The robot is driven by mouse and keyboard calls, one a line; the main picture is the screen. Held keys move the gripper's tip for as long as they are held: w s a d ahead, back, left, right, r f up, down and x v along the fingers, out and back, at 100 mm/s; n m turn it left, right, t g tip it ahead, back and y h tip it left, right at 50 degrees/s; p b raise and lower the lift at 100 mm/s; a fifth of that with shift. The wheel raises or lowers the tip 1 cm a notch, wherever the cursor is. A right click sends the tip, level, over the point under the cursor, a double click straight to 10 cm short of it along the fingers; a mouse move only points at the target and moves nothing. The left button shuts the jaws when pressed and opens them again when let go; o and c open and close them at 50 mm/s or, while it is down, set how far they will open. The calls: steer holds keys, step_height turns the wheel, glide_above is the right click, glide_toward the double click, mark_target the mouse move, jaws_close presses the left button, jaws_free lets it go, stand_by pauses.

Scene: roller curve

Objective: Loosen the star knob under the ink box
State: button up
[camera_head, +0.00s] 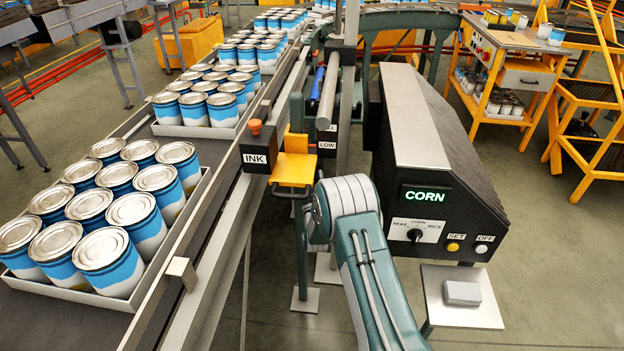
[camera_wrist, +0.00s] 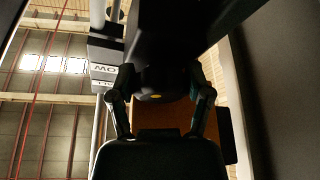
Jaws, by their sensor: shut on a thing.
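The black ink box (camera_head: 257,157) with its white INK label and an orange cap on top sits beside the conveyor rail in the head view. The star knob under it is hidden there. The wrist view looks upward and is dark. In it my gripper (camera_wrist: 160,92) has its two fingers on either side of a dark round knob (camera_wrist: 154,97) with a small yellow centre, and is shut on it. The knob's lobes are hard to make out. My gripper itself is not visible in the head view; my arm shows at lower centre.
A yellow bracket (camera_head: 292,168) stands just right of the ink box. The LOW box (camera_head: 328,143) and post are behind it. The CORN machine (camera_head: 430,160) stands close on the right. Trays of cans (camera_head: 203,200) line the conveyor on the left.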

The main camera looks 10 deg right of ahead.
steer(key=shift+w+a+r, duration=0.1)
stand_by(0.3)
steer(key=o, duration=1.2)
steer(key=shift+a, duration=0.1)
steer(key=shift+c, duration=0.2)
steer(key=v, duration=1.2)
